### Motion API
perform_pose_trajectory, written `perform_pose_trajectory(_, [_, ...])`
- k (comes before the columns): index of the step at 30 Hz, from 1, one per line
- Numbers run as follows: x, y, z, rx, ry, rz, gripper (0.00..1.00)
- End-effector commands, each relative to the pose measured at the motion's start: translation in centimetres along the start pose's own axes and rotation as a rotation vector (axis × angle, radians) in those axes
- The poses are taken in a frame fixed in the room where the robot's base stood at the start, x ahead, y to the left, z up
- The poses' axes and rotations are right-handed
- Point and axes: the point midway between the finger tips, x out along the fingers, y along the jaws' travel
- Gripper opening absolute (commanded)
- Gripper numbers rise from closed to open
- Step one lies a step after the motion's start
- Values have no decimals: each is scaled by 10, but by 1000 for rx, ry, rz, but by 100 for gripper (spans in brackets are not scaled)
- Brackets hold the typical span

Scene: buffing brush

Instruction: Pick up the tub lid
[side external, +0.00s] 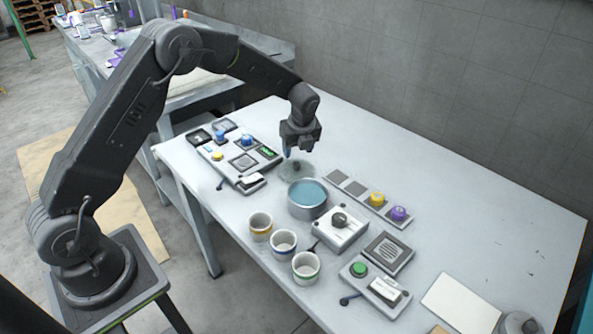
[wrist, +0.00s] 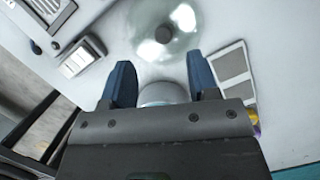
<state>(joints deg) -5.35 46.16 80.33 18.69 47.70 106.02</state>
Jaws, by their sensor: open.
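The tub lid is a clear, round disc with a dark knob at its centre. It lies on the table just behind the tub in the side view (side external: 297,170), and shows at the top middle of the wrist view (wrist: 163,40). The tub (side external: 307,208) is a round metal pot holding blue liquid, with no lid on it. My gripper (side external: 298,150) is above the lid with its blue fingers apart and nothing between them. In the wrist view, my fingers (wrist: 160,66) point toward the lid, and part of the tub (wrist: 163,94) shows between them.
A panel with buttons (side external: 240,158) lies left of the lid. A strip with yellow and purple knobs (side external: 376,200) lies to the right. Three cups (side external: 283,243), a knob box (side external: 340,228) and a green-button box (side external: 375,285) stand nearer the front. The table's back right is clear.

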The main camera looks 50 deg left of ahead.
Motion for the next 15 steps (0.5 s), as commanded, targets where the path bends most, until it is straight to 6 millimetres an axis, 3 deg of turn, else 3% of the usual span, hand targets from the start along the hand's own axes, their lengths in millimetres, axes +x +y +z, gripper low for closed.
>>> perform_pose_trajectory(8, [23, 0, 0, -2, 1, 1, 55])
perform_pose_trajectory(15, [57, -4, -3, -3, 0, 1, 55])
